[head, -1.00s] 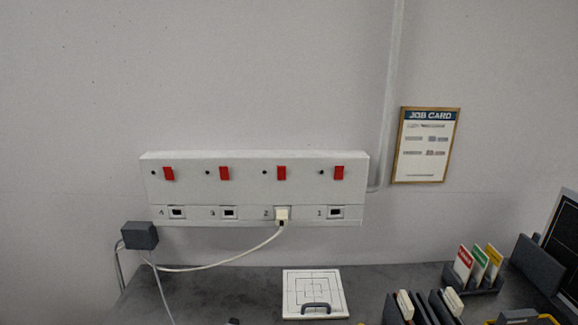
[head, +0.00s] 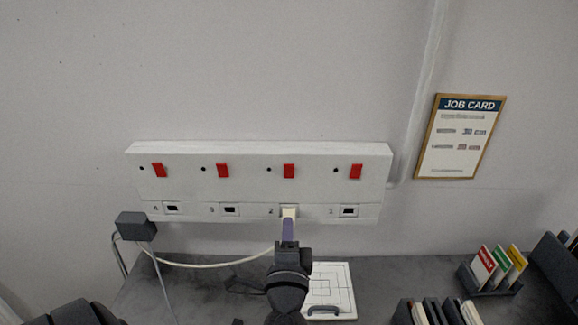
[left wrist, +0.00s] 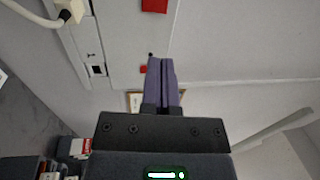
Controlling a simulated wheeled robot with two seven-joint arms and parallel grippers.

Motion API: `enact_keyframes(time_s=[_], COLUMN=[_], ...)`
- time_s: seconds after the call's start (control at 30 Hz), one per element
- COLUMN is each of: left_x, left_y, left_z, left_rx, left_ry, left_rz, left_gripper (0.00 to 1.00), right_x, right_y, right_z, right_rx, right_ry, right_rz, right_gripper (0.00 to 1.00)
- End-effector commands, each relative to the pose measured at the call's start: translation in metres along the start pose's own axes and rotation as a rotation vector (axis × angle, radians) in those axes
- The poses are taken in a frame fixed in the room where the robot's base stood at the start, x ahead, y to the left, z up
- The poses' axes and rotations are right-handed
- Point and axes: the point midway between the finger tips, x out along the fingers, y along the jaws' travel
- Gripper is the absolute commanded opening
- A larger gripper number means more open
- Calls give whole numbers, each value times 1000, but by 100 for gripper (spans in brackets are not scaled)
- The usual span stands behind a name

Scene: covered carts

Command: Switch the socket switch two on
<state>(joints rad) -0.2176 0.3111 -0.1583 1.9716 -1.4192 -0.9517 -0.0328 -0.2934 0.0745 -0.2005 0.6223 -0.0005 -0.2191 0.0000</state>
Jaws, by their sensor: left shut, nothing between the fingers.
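A white socket strip (head: 250,188) on the wall carries a row of red switches. Switch two (head: 289,171) is the red rocker above the socket marked 2. A white plug (head: 289,211) with a cable sits in that socket and also shows in the left wrist view (left wrist: 70,10). My left gripper (head: 288,224), with purple fingers, is shut and empty. In the head view its tips appear just below the plug, under switch two. In the left wrist view the fingers (left wrist: 160,64) point toward the strip and partly cover a red switch (left wrist: 143,70).
The other red switches are at left (head: 159,170), centre left (head: 223,170) and right (head: 356,171). A dark grey box (head: 136,225) with cables is below the strip's left end. A white panel with a handle (head: 332,285) and card holders (head: 490,275) are on the grey counter.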

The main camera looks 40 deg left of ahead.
Motion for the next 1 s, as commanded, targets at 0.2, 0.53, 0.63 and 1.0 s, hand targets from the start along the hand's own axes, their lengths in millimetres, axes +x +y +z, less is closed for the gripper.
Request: enact_keyframes(time_s=[0.2,0.53,0.63,1.0], left_x=[1,57,79,136], left_y=[0,-2,-2,1], left_z=[0,0,1,1], left_rx=[-2,-1,-2,-2], left_ry=[-1,-3,-4,-2], left_rz=[2,1,1,4], left_gripper=[0,0,0,0], right_x=[-1,-13,-15,-18], right_y=[5,5,4,0], right_z=[10,6,5,2], right_rx=[-4,-3,-2,1], right_ry=[-19,-13,-11,-7], right_rz=[8,8,6,0], right_gripper=[86,86,86,86])
